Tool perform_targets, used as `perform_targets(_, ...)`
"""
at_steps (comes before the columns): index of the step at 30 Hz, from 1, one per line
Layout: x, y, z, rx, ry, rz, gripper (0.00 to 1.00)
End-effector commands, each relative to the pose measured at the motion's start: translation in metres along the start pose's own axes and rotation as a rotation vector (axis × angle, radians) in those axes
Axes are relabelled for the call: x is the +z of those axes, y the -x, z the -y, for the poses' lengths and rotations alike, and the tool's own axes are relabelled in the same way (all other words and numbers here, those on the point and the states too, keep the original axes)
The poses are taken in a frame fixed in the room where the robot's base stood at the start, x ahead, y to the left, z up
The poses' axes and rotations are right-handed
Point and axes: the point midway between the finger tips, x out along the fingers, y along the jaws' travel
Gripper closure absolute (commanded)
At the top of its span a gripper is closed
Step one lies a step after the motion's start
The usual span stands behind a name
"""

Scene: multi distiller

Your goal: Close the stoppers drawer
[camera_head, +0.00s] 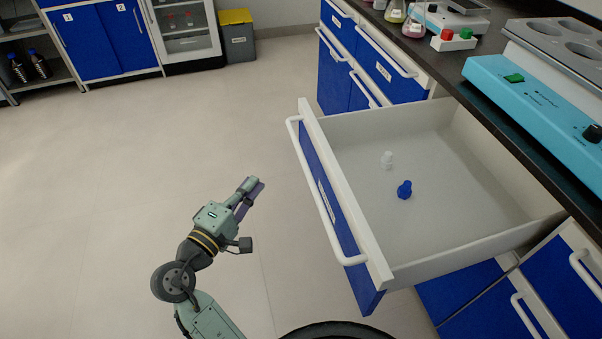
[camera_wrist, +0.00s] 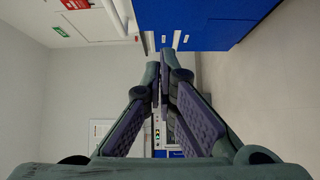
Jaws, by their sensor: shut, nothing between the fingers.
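The stoppers drawer (camera_head: 330,215) is pulled far out from the bench in the head view. It has a blue front with a label and a long white handle (camera_head: 322,200). A white stopper (camera_head: 386,160) and a blue stopper (camera_head: 404,189) stand on its floor. My gripper (camera_head: 256,188) is to the left of the drawer front, apart from the handle, over the floor. Its fingers are together and hold nothing. In the wrist view my gripper (camera_wrist: 163,75) shows its fingers converging at the tips. The drawer cannot be made out for sure there.
The dark bench top (camera_head: 520,125) carries a blue device (camera_head: 540,110) and flasks (camera_head: 413,28). Another blue drawer (camera_head: 390,70) with a white handle is closed behind. A grey bin (camera_head: 238,38) stands at the back. The floor left of the drawer is clear.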

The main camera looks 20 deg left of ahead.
Motion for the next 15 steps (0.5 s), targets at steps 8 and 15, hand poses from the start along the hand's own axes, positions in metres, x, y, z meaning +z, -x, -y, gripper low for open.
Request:
perform_targets(8, 0.010, -0.025, 0.004, 0.006, 0.026, 0.037, 1.00)
perform_targets(15, 0.011, -0.077, 0.003, 0.006, 0.024, 0.035, 1.00)
